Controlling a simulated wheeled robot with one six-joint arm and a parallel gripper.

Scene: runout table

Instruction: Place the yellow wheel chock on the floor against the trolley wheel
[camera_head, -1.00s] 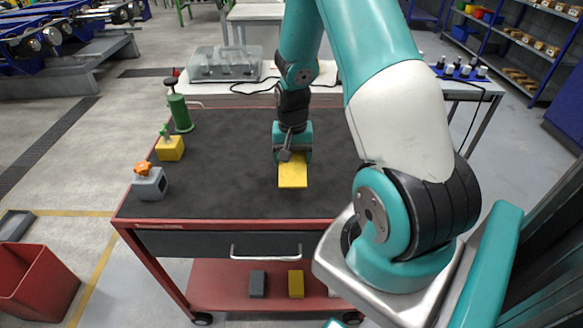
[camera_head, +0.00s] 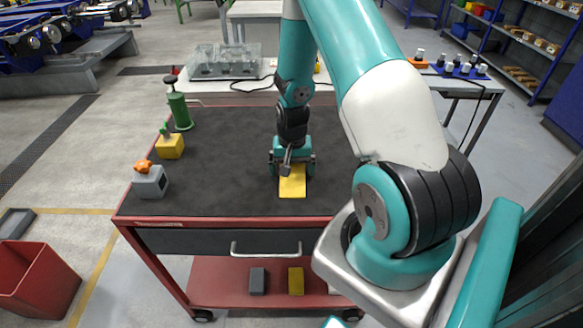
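A yellow block (camera_head: 292,187), which looks like the wheel chock, is at the front middle of the trolley's dark top. Its far end is hidden under my gripper (camera_head: 292,172). My gripper points down over the block, and its fingers appear spread wider than the block, one on each side, with small gaps. Whether the block rests flat on the top is hard to tell. The red trolley (camera_head: 215,222) has small dark wheels; the front left wheel (camera_head: 203,315) and front right wheel (camera_head: 351,315) show at the bottom.
A grey block with an orange knob (camera_head: 150,183), a yellow block with a green knob (camera_head: 170,147) and a green cylinder (camera_head: 180,110) stand on the left of the top. A grey block (camera_head: 258,281) and another yellow block (camera_head: 296,281) lie on the lower shelf. A red bin (camera_head: 35,283) stands left; floor between is clear.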

